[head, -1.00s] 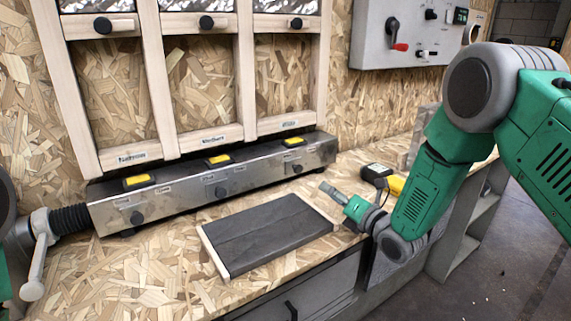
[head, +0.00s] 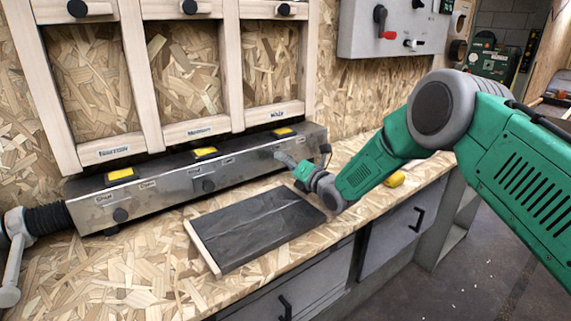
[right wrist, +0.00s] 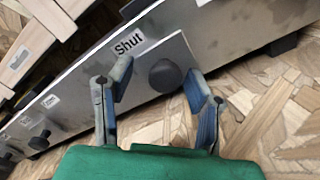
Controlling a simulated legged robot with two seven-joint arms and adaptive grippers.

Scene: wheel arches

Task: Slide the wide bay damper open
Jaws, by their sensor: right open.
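A long metal box (head: 160,186) runs along the foot of the wooden bay frame. The right bay's label (head: 277,115) appears to read "Wide". My right gripper (head: 281,158) is at the box front under this bay and hides the knob there. In the right wrist view, a black round damper knob (right wrist: 166,76) on a metal plate lies between the open fingers of my right gripper (right wrist: 160,84). A "Shut" label (right wrist: 128,43) is beside the knob. I cannot tell whether either finger touches the knob. My left gripper is not in view.
A dark board with pale edges (head: 257,228) lies on the bench in front of the box. A hose and white lever (head: 15,262) are at the box's left end. A grey control panel (head: 392,28) hangs on the wall. A yellow object (head: 395,179) lies right of my forearm.

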